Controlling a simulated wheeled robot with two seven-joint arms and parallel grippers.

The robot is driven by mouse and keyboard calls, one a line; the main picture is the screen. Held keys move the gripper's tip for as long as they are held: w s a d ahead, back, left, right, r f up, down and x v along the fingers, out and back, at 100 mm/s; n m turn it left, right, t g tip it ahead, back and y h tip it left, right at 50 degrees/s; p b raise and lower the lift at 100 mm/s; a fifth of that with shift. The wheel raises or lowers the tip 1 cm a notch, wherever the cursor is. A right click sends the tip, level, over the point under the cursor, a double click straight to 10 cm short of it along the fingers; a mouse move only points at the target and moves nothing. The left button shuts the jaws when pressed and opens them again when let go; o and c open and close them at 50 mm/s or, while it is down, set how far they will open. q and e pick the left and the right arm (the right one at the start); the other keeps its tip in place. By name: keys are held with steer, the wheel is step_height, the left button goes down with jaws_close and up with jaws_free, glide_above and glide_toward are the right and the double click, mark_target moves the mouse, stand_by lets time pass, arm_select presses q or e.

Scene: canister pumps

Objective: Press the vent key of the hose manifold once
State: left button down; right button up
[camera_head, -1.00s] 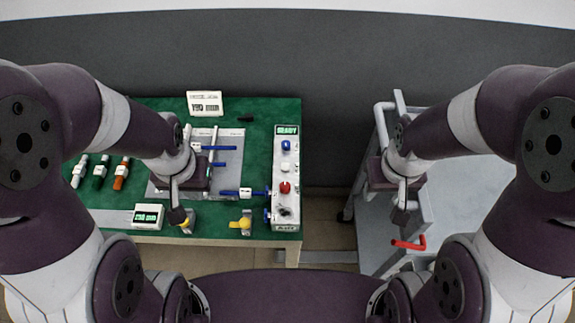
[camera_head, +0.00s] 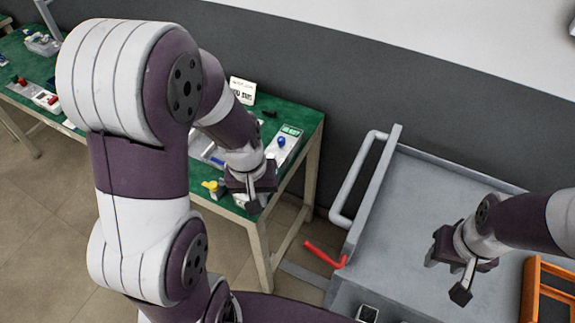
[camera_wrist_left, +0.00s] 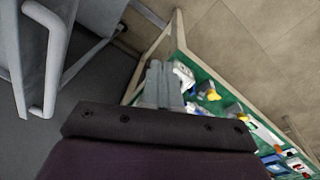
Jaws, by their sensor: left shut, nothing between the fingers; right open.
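The hose manifold (camera_head: 277,151) is a pale box at the right end of the green bench. In the head view its green display and a blue button (camera_head: 282,141) show; its lower part is hidden behind my left gripper. No label marking the vent key is readable. My left gripper (camera_head: 253,206) is shut and empty, over the near edge of the bench by the manifold's near end. Its closed fingers also show in the left wrist view (camera_wrist_left: 163,84), beside a pale item whose identity I cannot tell. My right gripper (camera_head: 461,293) is open and empty over the grey cart.
The grey cart (camera_head: 400,215) stands right of the bench, with a red handle (camera_head: 325,254) at its near left and an orange-framed item (camera_head: 550,292) at right. A yellow part (camera_head: 213,187) lies on the bench left of my left gripper. A white card stands behind.

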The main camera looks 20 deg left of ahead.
arm_select(q)
steer(key=w+a+f+n+t+h, duration=0.1)
steer(key=w+a+n+t+h, duration=0.1)
steer(key=w+n, duration=0.6)
steer(key=w+a+f+n+t+h, duration=0.1)
steer(key=w+a+n+t+h, duration=0.1)
steer(key=w+a+n+t, duration=0.3)
steer(key=w+n, duration=0.4)
steer(key=w, duration=0.5)
steer(key=shift+a+f, duration=0.25)
steer(key=shift+a, duration=0.05)
arm_select(e)
steer(key=shift+r, duration=0.1)
arm_select(q)
steer(key=shift+a+f, duration=0.1)
arm_select(e)
steer(key=shift+a, duration=0.1)
arm_select(q)
step_height(320, 180, down, 8)
steer(key=b, duration=0.5)
steer(key=shift+w+b, duration=0.1)
steer(key=shift+b, duration=0.25)
steer(key=shift+f+b, duration=0.3)
steer(key=shift+b, duration=0.15)
arm_select(e)
step_height(320, 180, down, 7)
steer(key=shift+r, duration=0.15)
arm_select(q)
steer(key=shift+f, duration=0.1)
